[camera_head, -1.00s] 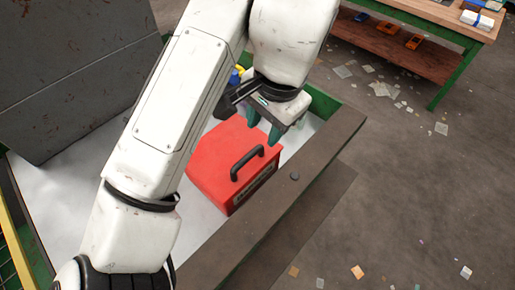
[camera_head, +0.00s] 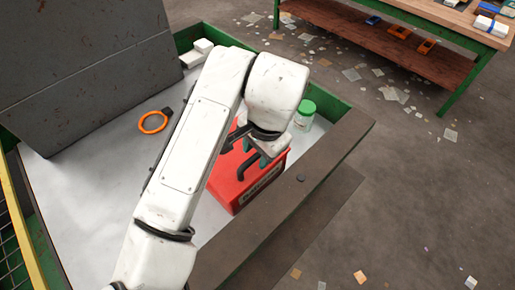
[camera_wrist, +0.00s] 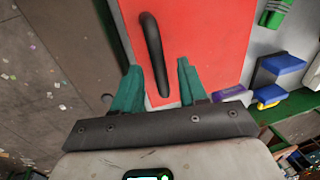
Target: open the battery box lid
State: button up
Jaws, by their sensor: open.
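The red battery box (camera_head: 225,192) stands on the white bed of the belt, with a black handle (camera_head: 246,169) on its lid. The lid is shut. My gripper (camera_head: 257,154) is over the lid by the handle, partly hidden by my own wrist. In the wrist view, the green fingers of my gripper (camera_wrist: 157,72) are spread apart and point at the red lid (camera_wrist: 210,38). The near end of the handle (camera_wrist: 152,45) lies between them. No contact shows, and I cannot tell the gap in height.
A green-lidded jar (camera_head: 305,116) stands just behind the box. An orange ring (camera_head: 153,122) lies on the white bed to the left. A dark rim (camera_head: 301,180) runs along the right side. A workbench (camera_head: 420,50) stands at the back right.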

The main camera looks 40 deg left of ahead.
grip_shut()
dwell(0.3)
dwell(0.4)
